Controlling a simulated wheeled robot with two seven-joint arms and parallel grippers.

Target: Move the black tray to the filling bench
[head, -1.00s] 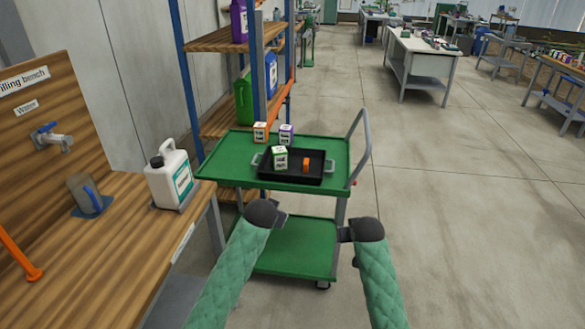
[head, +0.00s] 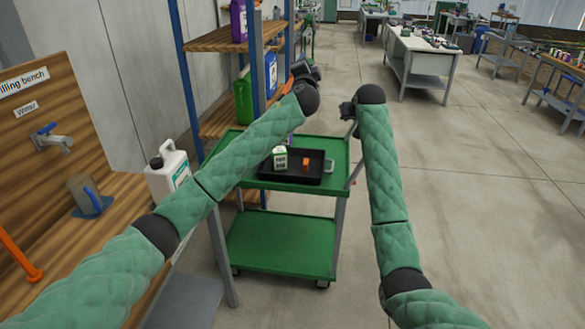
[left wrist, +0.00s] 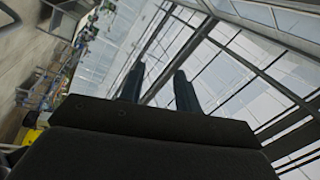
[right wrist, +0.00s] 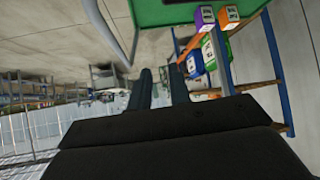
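The black tray (head: 314,178) lies on the top shelf of a green cart (head: 268,187). A white-and-green carton (head: 280,157) and a small orange item (head: 306,163) are in it. My left forearm covers part of its left side; its right handle shows. The filling bench (head: 125,190) is at the left, partly behind my left arm. My left gripper (head: 304,70) is raised above and beyond the tray; its fingers (left wrist: 158,85) are apart and empty. My right gripper (head: 347,110) is above the cart's right rear side; its fingers (right wrist: 160,82) are apart and empty.
A white jug (head: 167,168) and a grey cup (head: 86,190) stand on the bench. A shelf rack (head: 215,40) with canisters stands behind the cart. Orange (right wrist: 204,18) and purple (right wrist: 229,14) boxes show in the right wrist view.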

